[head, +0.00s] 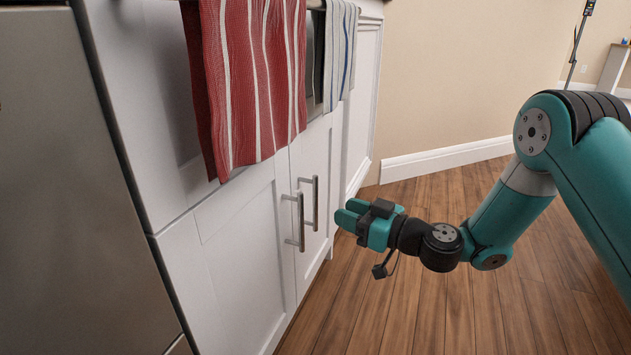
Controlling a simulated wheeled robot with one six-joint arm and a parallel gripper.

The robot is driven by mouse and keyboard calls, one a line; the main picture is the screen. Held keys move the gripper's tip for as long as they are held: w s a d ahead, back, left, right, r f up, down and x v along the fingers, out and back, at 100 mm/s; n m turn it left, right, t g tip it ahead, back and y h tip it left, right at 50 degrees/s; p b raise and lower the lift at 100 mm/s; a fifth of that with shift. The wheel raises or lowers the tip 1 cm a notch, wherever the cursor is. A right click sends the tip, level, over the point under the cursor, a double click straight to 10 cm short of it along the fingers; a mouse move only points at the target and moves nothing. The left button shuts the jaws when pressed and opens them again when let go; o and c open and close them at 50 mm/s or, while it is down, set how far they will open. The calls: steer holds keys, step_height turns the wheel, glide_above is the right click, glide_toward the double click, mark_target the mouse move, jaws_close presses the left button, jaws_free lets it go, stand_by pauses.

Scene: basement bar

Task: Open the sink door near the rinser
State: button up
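A white sink cabinet has two closed doors side by side, a nearer left door (236,268) and a farther right door (312,232). Each has a vertical metal bar handle near the middle seam, the left handle (300,222) and the right handle (315,203). My gripper (343,217) is just right of the right handle, pointing left toward the doors. It appears apart from the handle, with nothing seen between its fingers. Its two teal fingers look close together, and the gap between them is hard to judge. No rinser is visible.
A red striped towel (250,85) and a white striped towel (340,50) hang over the cabinet front above the doors. A grey appliance panel (75,190) stands at left. The wooden floor (400,315) in front of the doors is clear. A beige wall (450,75) stands behind.

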mark_target(317, 202)
steer(key=b+x, duration=0.1)
steer(key=x, duration=0.6)
steer(key=shift+w+a, duration=0.15)
steer(key=shift+a, duration=0.15)
steer(key=shift+w+a+b, duration=0.25)
steer(key=shift+a+b, duration=0.05)
steer(key=shift+c, duration=0.4)
jaws_close()
